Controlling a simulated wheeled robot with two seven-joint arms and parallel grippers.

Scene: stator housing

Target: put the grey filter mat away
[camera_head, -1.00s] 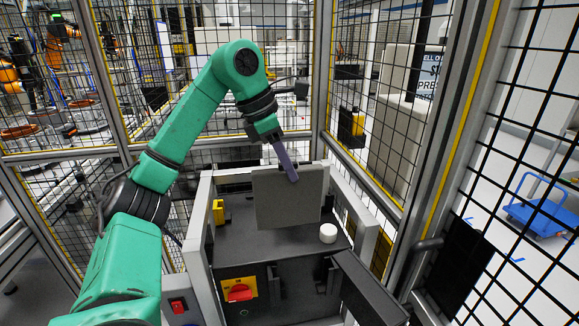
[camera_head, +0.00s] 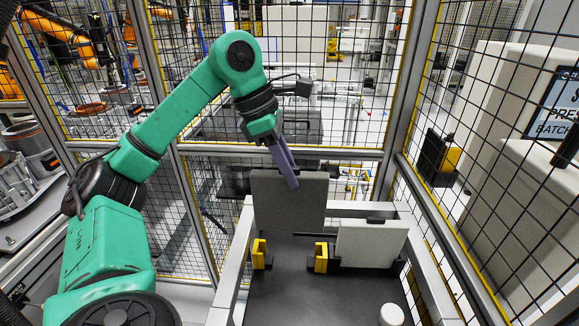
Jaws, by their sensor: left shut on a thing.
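The grey filter mat (camera_head: 289,205) is a flat, square, dark grey panel. It hangs upright above the back part of a black-topped bench, below my left arm. My left gripper (camera_head: 291,178) has purple fingers and is shut on the mat's upper edge. A lighter, whitish panel (camera_head: 370,245) stands upright on the bench to the right of the mat, beside a yellow bracket (camera_head: 321,257). Another yellow bracket (camera_head: 260,254) stands below the mat's left side. My right gripper is not in view.
The bench has a pale frame (camera_head: 232,265) around its black top (camera_head: 315,300). A white round object (camera_head: 391,315) sits at the front right. Wire mesh fencing with a post (camera_head: 397,105) stands close behind and to the right. The bench's front middle is clear.

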